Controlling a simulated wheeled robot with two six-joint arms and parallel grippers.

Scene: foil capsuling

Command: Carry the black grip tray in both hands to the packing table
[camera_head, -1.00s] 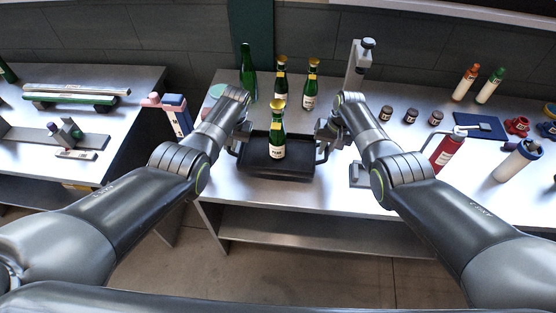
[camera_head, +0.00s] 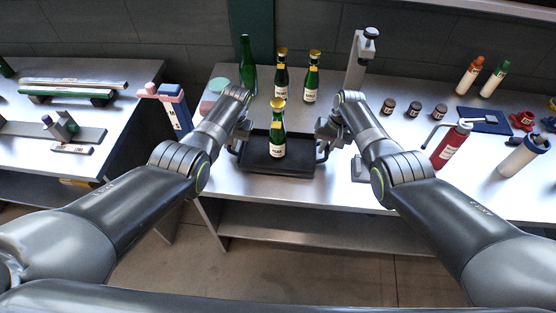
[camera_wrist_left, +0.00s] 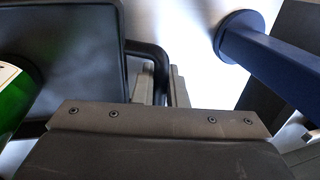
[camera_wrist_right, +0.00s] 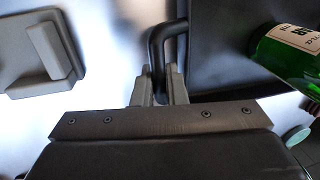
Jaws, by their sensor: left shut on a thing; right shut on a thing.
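The black grip tray (camera_head: 257,151) has a loop handle at each end and carries one green bottle (camera_head: 278,140) with a gold cap, standing upright. My left gripper (camera_head: 240,138) is shut on the tray's left handle, which shows between its fingers in the left wrist view (camera_wrist_left: 150,55). My right gripper (camera_head: 324,138) is shut on the right handle, also seen in the right wrist view (camera_wrist_right: 158,50). The tray looks level over the grey table (camera_head: 235,205); I cannot tell how large the gap beneath it is. Which table is the packing table is unclear.
Two gold-capped bottles (camera_head: 312,85) and a taller green bottle (camera_head: 248,68) stand behind the tray. A grey stand (camera_head: 356,65), small jars (camera_head: 413,109) and a red bottle (camera_head: 449,147) are to the right. A blue post (camera_head: 178,112) stands left. Another table (camera_head: 95,160) lies further left, across a gap.

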